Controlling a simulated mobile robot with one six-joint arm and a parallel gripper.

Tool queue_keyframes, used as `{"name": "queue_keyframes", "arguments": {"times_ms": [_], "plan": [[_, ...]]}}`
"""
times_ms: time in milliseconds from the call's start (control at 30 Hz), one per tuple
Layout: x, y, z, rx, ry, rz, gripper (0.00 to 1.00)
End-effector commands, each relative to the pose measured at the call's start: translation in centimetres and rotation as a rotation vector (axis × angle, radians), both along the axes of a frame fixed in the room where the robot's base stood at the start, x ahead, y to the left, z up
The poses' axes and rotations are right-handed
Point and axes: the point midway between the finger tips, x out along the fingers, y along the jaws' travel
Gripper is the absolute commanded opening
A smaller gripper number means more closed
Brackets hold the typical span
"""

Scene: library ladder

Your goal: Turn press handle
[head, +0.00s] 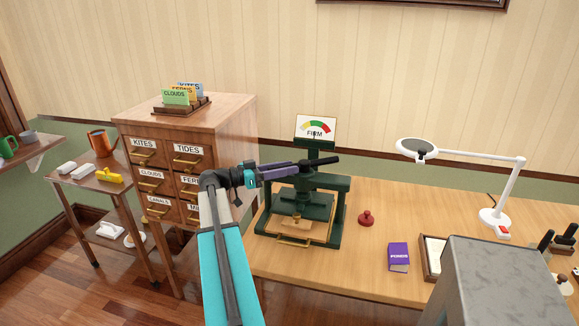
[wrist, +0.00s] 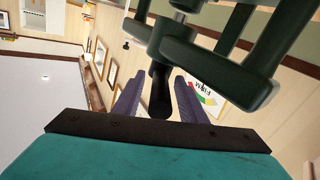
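The dark green press (head: 300,212) stands on the wooden desk. Its black handle bar (head: 322,161) lies across the top, with one end pointing left toward my gripper. My gripper (head: 294,168) is level with this left end. In the wrist view, the handle's black grip (wrist: 160,92) sits between my two purple fingers (wrist: 158,85). A narrow gap shows beside the grip, so the fingers look open around it. A gauge card reading FIRM (head: 315,131) stands above the press; its coloured arc also shows in the wrist view (wrist: 205,97).
A card cabinet (head: 190,120) stands left of the press. A red knobbed stamp (head: 366,218), a purple box (head: 398,257) and a white lamp (head: 495,216) are to the right on the desk (head: 375,195). A grey block (head: 500,285) fills the lower right.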

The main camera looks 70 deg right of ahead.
Motion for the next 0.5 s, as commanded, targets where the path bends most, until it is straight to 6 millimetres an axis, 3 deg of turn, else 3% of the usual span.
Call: {"name": "queue_keyframes", "arguments": {"times_ms": [500], "plan": [[-1.02,-0.79,-0.04,0.0,0.0,0.0,0.36]]}}
